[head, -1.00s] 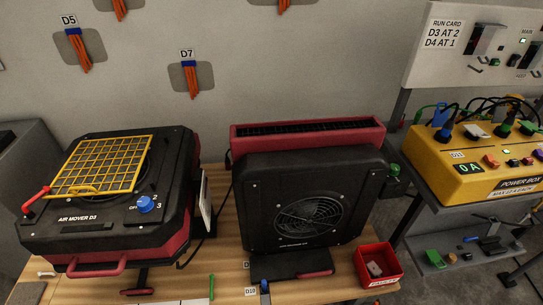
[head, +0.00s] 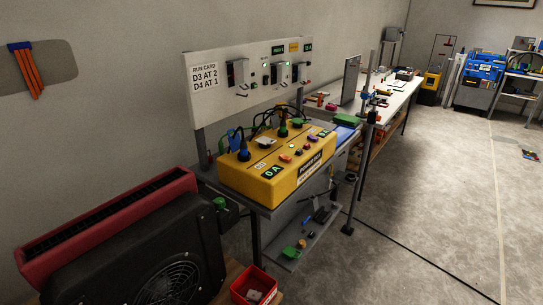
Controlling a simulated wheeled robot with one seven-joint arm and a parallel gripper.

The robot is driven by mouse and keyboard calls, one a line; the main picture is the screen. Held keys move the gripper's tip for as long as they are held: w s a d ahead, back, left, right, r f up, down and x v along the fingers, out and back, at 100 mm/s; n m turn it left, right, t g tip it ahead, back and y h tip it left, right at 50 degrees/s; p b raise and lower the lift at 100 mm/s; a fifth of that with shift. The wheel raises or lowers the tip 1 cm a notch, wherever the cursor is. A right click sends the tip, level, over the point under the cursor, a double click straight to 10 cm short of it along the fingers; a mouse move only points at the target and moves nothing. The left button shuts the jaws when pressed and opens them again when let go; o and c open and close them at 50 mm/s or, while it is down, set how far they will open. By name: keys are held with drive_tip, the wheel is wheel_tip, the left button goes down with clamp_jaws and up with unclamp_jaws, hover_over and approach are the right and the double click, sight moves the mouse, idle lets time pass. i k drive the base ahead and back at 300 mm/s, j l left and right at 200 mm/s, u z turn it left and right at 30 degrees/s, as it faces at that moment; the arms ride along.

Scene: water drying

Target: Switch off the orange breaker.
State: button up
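The yellow power box (head: 232,181) stands on a grey stand right of the dark heater-like unit. Blue (head: 243,154) and green (head: 283,131) plugs with dark cables sit in the top. My gripper is not in view.
A white wall panel (head: 219,99) with a run card and switches stands behind the box. A red bin (head: 253,286) is at the bottom. A dark fan unit (head: 150,255) fills the lower left. A long workbench (head: 390,103) runs back. Open floor (head: 440,200) lies to the right.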

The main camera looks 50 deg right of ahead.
sight(283, 157)
drive_tip(key=i+l+z, duration=0.2)
drive_tip(key=l, duration=0.25)
drive_tip(key=l+z, duration=0.15)
drive_tip(key=l, duration=0.25)
drive_tip(key=i+l+z, duration=0.2)
drive_tip(key=l, duration=0.2)
